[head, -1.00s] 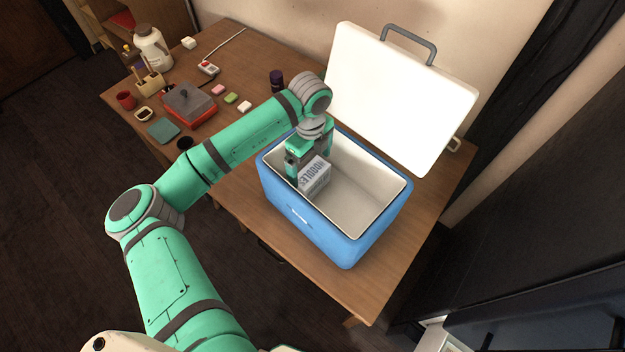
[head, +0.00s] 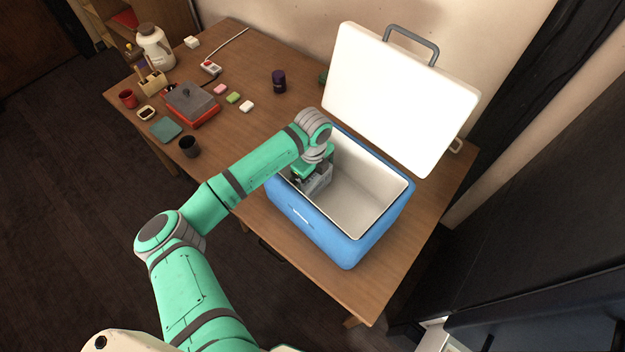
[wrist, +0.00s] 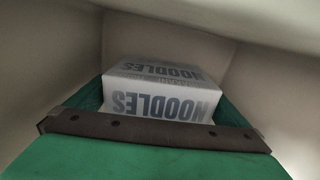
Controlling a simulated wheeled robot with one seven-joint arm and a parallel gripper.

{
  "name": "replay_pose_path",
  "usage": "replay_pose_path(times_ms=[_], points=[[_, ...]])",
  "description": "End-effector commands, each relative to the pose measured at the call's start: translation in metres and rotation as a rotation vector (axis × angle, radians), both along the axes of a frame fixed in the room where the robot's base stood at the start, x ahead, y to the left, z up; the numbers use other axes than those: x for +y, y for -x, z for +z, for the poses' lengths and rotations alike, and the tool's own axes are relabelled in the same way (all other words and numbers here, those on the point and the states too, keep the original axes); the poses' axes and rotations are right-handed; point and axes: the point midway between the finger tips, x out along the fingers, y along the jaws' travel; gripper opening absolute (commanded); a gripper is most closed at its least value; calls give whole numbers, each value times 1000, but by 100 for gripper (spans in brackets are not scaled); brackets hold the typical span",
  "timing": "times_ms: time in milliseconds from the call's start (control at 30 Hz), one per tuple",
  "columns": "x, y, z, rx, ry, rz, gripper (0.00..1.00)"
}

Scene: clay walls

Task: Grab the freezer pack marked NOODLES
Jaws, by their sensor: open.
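The freezer pack (wrist: 163,90) is a pale box with NOODLES in dark letters on its top and near side. In the wrist view it lies inside the cooler, against the pale inner walls. My gripper (head: 313,180) is lowered into the left end of the blue cooler (head: 343,246). In the wrist view its green fingers show on the left and right of the pack, open. I cannot tell whether they touch it. In the head view my gripper hides most or all of the pack.
The cooler's white lid (head: 400,100) stands open behind it. The cooler walls are close around my gripper; its right part looks empty. A dark cup (head: 190,147), a dark purple can (head: 279,81) and a red-based box (head: 194,110) stand on the wooden table (head: 375,290) to the left.

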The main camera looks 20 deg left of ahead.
Motion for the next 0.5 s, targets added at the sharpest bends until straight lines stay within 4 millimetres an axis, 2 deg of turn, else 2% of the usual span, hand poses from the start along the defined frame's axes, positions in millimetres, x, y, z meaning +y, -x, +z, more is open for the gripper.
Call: replay_pose_path(times_ms=[67,100,267,500], points=[[0,0,0,0,0,0,100],[0,0,0,0,0,0,95],[0,0,1,0,0,0,58],[0,-1,3,-1,-1,0,58]])
